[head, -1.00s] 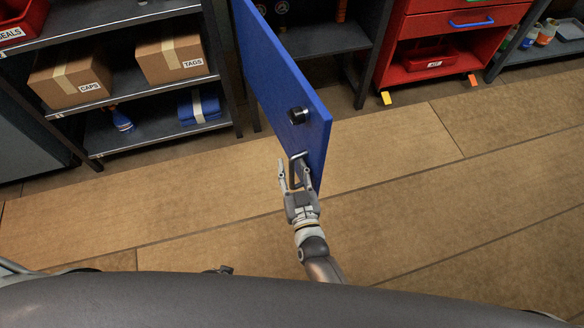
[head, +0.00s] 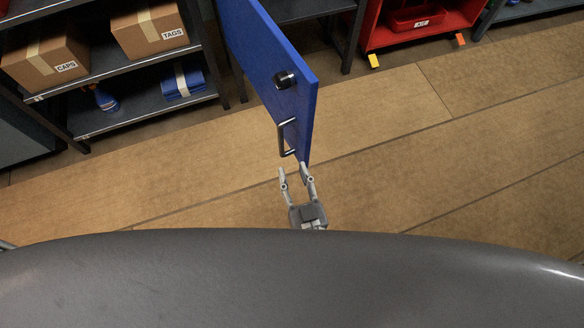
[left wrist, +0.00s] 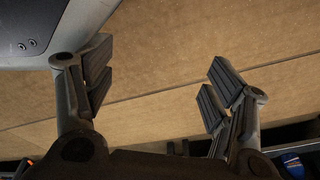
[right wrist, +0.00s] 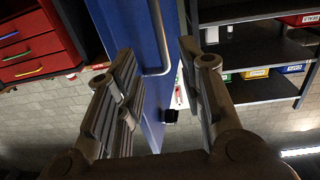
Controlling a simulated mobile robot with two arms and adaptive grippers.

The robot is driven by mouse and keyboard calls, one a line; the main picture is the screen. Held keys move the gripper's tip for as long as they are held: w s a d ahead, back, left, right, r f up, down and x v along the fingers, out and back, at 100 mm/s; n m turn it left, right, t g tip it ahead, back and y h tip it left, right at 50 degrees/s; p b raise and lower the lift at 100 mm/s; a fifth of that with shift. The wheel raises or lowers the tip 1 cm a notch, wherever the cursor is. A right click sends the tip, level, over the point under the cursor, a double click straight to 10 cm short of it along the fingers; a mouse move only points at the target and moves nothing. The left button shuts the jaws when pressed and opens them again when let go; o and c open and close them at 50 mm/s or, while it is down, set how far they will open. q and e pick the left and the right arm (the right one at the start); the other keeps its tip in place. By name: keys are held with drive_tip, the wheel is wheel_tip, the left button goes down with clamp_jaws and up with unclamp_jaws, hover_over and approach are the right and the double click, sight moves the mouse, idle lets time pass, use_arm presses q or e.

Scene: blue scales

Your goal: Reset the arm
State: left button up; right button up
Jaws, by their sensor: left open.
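My right gripper (head: 294,171) is open and empty, just below the lower edge of the blue door (head: 270,70) in the head view. The door stands swung open, with a metal bar handle (head: 283,137) and a black knob (head: 284,79). The gripper is apart from the handle. In the right wrist view, the handle (right wrist: 160,70) shows beyond the spread fingers (right wrist: 160,65). My left gripper (left wrist: 155,82) is open and empty in the left wrist view, with only floor between its fingers. It does not show in the head view.
A dark shelf (head: 150,112) at the upper left holds boxes labelled CAPS (head: 45,55) and TAGS (head: 148,30), and a blue folded cloth (head: 182,82). A red cabinet (head: 400,38) stands at the upper right. The wooden floor (head: 420,150) is clear.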

idle(0.5)
drive_tip(key=s+d+f+g+h+p, duration=0.1)
drive_tip(key=s+d+f+g+p, duration=0.35)
drive_tip(key=f, duration=0.35)
drive_tip(key=s+d+f+g+h+p, duration=0.1)
drive_tip(key=s+d+f+g+p, duration=0.35)
drive_tip(key=f, duration=0.45)
use_arm(q)
drive_tip(key=s+a+r+p, duration=0.1)
drive_tip(key=s+r+p, duration=0.1)
drive_tip(key=s, duration=0.4)
drive_tip(key=s+a+r+g+p, duration=0.1)
drive_tip(key=s+r+p, duration=0.1)
drive_tip(key=s, duration=0.5)
drive_tip(key=shift+a+r+p, duration=0.15)
drive_tip(key=shift+a+p, duration=0.1)
drive_tip(key=shift+p, duration=0.4)
use_arm(e)
drive_tip(key=s+d+f+g+h, duration=0.1)
drive_tip(key=s+d+f+g, duration=0.2)
drive_tip(key=s+d, duration=0.4)
drive_tip(key=s+d+f+m+g+h, duration=0.1)
drive_tip(key=s+d+f+g+h, duration=0.1)
drive_tip(key=s+d, duration=0.6)
drive_tip(key=s+f+g, duration=0.1)
drive_tip(key=s+g, duration=0.1)
drive_tip(key=s, duration=0.2)
drive_tip(key=shift+s+f+h, duration=0.15)
drive_tip(key=shift+f+h, duration=0.05)
drive_tip(key=shift+h, duration=0.1)
